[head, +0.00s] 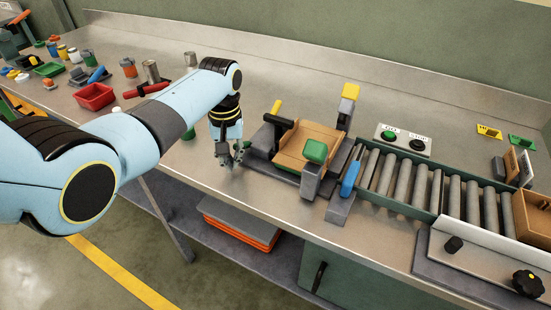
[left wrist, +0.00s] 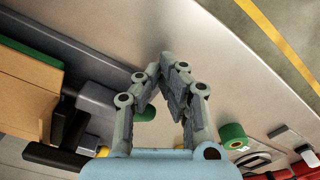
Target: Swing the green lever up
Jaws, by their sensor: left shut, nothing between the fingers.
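The green lever shows in the left wrist view as a dark green rounded grip (left wrist: 147,113) at the end of a grey arm (left wrist: 98,99), lying low beside the fixture. It is partly hidden behind my fingers. In the head view only a small bit of green shows beside my gripper, on the fixture's left side. My left gripper (head: 228,163) points down over the bench just left of the fixture. It is shut and empty, and its closed fingertips (left wrist: 169,62) are close to the grip. I cannot tell whether they touch. My right gripper is out of view.
The fixture holds a brown tilted tray (head: 308,145), a green-topped grey post (head: 316,151), a yellow-topped post (head: 350,92) and a blue-topped lever (head: 350,178). A roller conveyor (head: 405,180) runs right. A red bin (head: 95,97) stands left. Bare bench lies in front of my gripper.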

